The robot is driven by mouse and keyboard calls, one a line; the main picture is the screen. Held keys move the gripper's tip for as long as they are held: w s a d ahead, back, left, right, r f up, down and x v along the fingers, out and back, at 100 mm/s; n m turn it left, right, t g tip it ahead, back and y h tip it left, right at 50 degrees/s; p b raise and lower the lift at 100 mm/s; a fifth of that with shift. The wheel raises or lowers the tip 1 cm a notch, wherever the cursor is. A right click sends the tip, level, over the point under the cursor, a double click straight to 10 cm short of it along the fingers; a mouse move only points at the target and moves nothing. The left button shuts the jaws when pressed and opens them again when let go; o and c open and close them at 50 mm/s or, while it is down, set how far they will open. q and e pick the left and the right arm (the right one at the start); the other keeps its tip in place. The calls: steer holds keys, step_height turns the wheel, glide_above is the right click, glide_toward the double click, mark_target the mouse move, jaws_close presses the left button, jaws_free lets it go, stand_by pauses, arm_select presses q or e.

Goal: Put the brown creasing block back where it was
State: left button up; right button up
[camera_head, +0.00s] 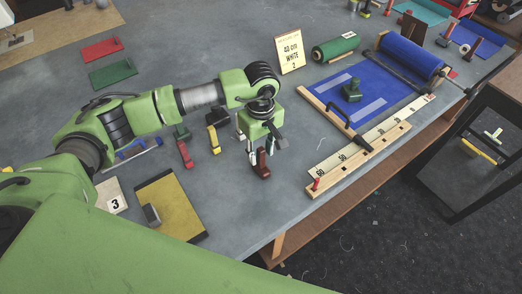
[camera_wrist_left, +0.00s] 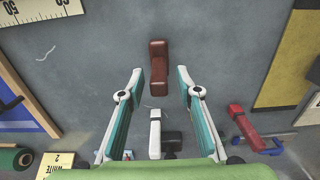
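The brown creasing block (camera_head: 262,168) stands on the grey table near its front edge, left of the wooden straightedge. My left gripper (camera_head: 261,157) is right above it, pointing down. In the left wrist view the brown block (camera_wrist_left: 158,66) lies between the open fingertips (camera_wrist_left: 159,78), with a visible gap on both sides. The block looks darker than the bright red one nearby. The height of the fingertips over the table is hard to tell. My right gripper is not in view.
A red block (camera_head: 186,154) and a yellow block (camera_head: 213,140) stand to the left. A yellow mat (camera_head: 175,203) with a grey block (camera_head: 152,214) and a card marked 3 (camera_head: 114,201) lie nearer.

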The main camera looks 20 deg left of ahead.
arm_select(q)
step_height(320, 180, up, 11)
steer(key=b, duration=0.4)
steer(key=shift+f+b, duration=0.1)
steer(key=shift+b, duration=0.25)
steer(key=shift+r, duration=0.6)
